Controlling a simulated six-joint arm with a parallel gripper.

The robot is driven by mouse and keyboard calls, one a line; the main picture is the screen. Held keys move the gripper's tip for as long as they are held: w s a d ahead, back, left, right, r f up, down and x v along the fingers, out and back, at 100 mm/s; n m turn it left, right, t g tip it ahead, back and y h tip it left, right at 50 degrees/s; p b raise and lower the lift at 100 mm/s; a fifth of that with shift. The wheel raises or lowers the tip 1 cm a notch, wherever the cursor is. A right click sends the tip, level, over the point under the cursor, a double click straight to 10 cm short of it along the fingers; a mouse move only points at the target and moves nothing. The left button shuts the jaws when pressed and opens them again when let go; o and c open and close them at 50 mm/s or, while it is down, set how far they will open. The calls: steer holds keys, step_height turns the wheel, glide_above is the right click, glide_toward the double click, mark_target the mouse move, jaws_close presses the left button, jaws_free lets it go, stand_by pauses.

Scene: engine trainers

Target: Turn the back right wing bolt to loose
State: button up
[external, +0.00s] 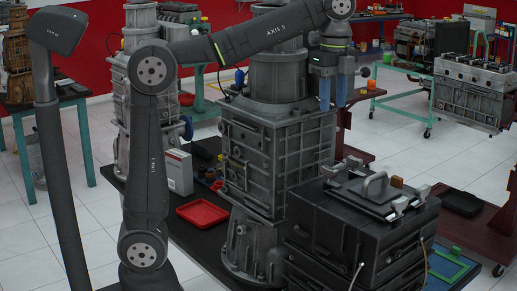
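A dark box-shaped engine unit (345,235) stands at the lower right with a lidded top plate and a grey bar handle (375,187). Several light grey wing bolts sit at the lid's corners: one at the right (422,191), one at the near side (400,204), one at the far side (353,161) and one at the left (330,169). Which is the back right one, and how each is turned, I cannot tell. My gripper (334,93) points down with its two blue fingers apart. It is empty, up and behind the lid in the picture, touching no bolt.
A tall dark engine column (275,160) stands left of the unit, close to my gripper. A red tray (202,213) and a grey-white box (179,171) lie on the black table (200,245). A small orange-brown piece (396,181) sits on the lid.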

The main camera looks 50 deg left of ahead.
mark_target(329, 167)
step_height(329, 167, down, 16)
stand_by(0.4)
steer(key=shift+c, duration=0.5)
jaws_close()
